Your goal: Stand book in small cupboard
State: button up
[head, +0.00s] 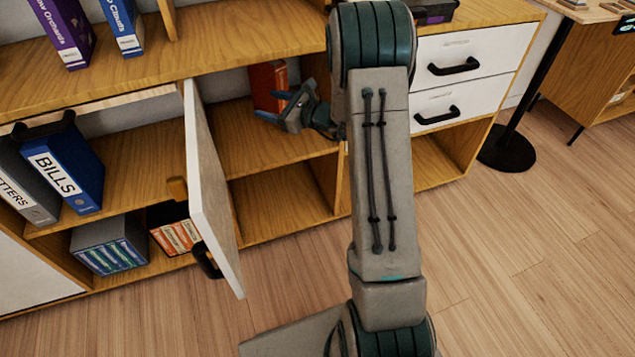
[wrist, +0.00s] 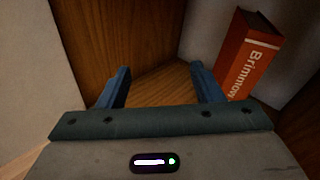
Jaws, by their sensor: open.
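An orange-red book (head: 268,86) stands upright at the back right of the upper shelf in the open cupboard (head: 262,138). It also shows in the wrist view (wrist: 248,58), with "Brimmow" readable on its spine. My gripper (head: 278,106) is inside the cupboard opening, in front of the book. In the wrist view my gripper (wrist: 160,82) has its two blue fingers spread, with only the wooden shelf between them. The book is to the right of the right finger and looks apart from it. The white cupboard door (head: 212,180) stands open at the left.
A blue binder (head: 62,170) marked "BILLS" and a grey binder stand on the shelf left of the door. Boxed books (head: 108,245) sit below. Purple and blue books (head: 65,30) stand on top. White drawers (head: 465,65) are at the right. The lower cupboard compartment (head: 275,200) looks empty.

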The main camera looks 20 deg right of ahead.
jog(key=s+a+r+n+g, duration=0.1)
jog(key=s+a+n+g, duration=0.3)
jog(key=s, duration=0.3)
jog(key=s+a+r+n+g+h, duration=0.1)
jog(key=s+a+n+g, duration=0.2)
jog(key=s+n, duration=0.4)
jog(key=s+a+r+n+g, duration=0.2)
jog(key=s+a+n+g, duration=0.15)
jog(key=s, duration=0.45)
jog(key=s+d+n+h, duration=0.9)
jog(key=s+d+n, duration=0.1)
jog(key=s, duration=0.4)
jog(key=shift+f+n+g+h, duration=0.2)
jog(key=shift+n+g+h, duration=0.25)
jog(key=shift+n, duration=0.3)
